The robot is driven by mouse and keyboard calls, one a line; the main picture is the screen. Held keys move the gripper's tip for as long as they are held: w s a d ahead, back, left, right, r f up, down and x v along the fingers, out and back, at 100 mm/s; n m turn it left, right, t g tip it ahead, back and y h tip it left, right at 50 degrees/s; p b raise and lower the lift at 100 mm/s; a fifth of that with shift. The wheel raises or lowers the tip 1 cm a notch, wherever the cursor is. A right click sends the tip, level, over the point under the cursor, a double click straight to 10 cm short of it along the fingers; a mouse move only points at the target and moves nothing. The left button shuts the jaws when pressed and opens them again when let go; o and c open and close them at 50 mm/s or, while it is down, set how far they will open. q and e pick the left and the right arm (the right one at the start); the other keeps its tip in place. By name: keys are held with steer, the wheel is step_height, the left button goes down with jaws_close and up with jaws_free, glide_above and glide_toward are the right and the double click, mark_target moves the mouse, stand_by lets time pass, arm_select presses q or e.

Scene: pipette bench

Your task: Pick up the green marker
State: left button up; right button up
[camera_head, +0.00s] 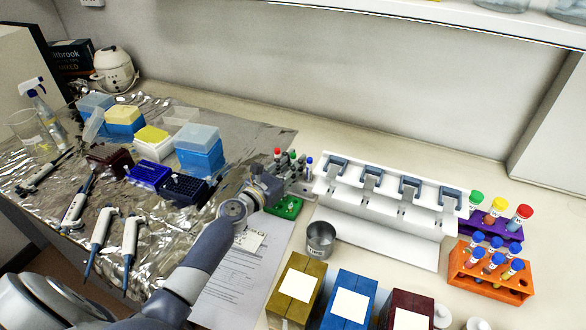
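A small cluster of upright markers stands at the middle of the bench, with a red cap (277,152) at its left and a blue cap (309,161) at its right. The green marker (292,154) shows between them as a small green top; its lower part is hidden by my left gripper. My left gripper (294,178) reaches in from the left, close in front of the markers. Its fingers blend with the grey shapes around the markers, so I cannot tell whether they are open or touch the green marker. My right gripper is not in view.
A green block (286,207) lies just below my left gripper. A white pipette stand (390,205) stands close on the right, with a metal cup (320,238) in front. Tube racks, purple (490,228) and orange (490,272), are far right. Foil (140,210) with pipettes and tip boxes covers the left.

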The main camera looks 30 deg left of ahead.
arm_select(q)
jaws_close()
step_height(320, 180, up, 10)
steer(key=p, duration=0.8)
